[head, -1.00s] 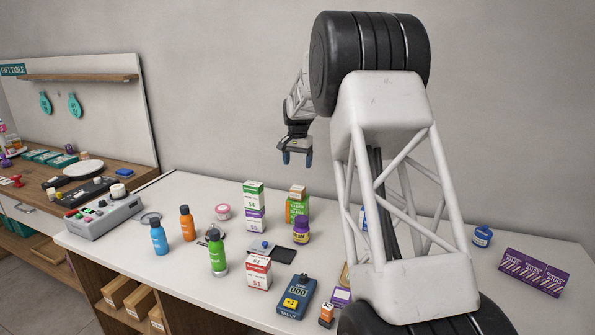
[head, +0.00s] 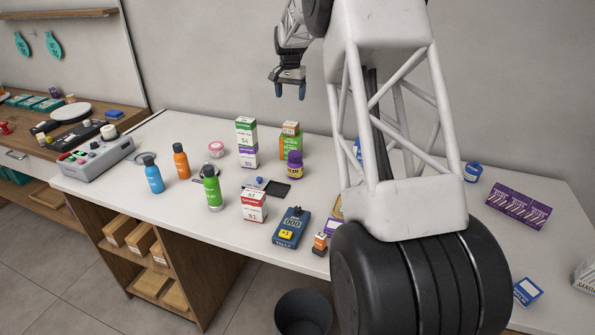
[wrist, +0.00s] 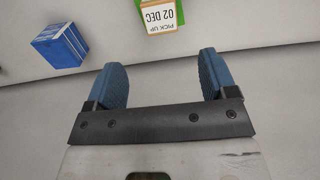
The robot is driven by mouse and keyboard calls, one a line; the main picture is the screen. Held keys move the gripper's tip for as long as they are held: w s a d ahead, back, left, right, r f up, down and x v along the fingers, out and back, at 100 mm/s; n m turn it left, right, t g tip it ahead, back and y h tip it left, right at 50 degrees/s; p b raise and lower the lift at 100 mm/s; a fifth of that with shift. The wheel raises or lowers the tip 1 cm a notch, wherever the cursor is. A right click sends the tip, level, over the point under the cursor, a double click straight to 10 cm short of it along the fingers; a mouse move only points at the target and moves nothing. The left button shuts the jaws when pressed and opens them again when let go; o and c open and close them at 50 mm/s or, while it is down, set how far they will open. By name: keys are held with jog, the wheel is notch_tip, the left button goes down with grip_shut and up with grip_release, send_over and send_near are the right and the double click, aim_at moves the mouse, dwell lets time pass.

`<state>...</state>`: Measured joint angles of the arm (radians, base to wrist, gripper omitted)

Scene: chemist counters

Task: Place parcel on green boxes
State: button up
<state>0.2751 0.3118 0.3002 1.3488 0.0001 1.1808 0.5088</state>
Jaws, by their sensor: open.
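A small tan parcel (head: 290,127) sits on top of green boxes (head: 291,146) towards the back of the white counter in the head view. In the wrist view the parcel (wrist: 158,14), with a white "PICK UP 02 DEC" label, shows at the top edge, with green (wrist: 172,27) around and under it; the rest is cut off. My gripper (head: 290,91) is open and empty, above and behind the parcel, apart from it. In the wrist view its two blue fingers (wrist: 162,72) stand wide apart with nothing between them.
A green-and-white carton (head: 246,130) on a purple one stands left of the green boxes. A purple jar (head: 294,164) stands just in front. A blue box (wrist: 60,46) lies left in the wrist view. My arm hides the counter's middle right.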

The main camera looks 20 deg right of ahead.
jog(key=s+a+r+n, duration=0.1)
jog(key=s+a+r, duration=0.3)
jog(key=s, duration=0.5)
jog(key=s+a+r+n+t, duration=0.1)
jog(key=s+a+r+n, duration=0.15)
jog(key=s+a, duration=0.6)
jog(key=s+a+r+n, duration=0.1)
jog(key=s+a+r, duration=0.3)
jog(key=s, duration=0.7)
jog(key=s+a+f+n, duration=0.1)
jog(key=s+a+f, duration=0.1)
jog(key=s, duration=0.8)
jog(key=s+a+f+n+t, duration=0.1)
jog(key=s+a+f+n, duration=0.1)
jog(key=s, duration=0.9)
jog(key=s+a+f+n, duration=0.1)
jog(key=s+a+f, duration=0.3)
jog(key=s, duration=0.7)
jog(key=shift+a+f+t, duration=0.25)
jog(key=shift+f+t, duration=0.05)
jog(key=shift+f, duration=0.25)
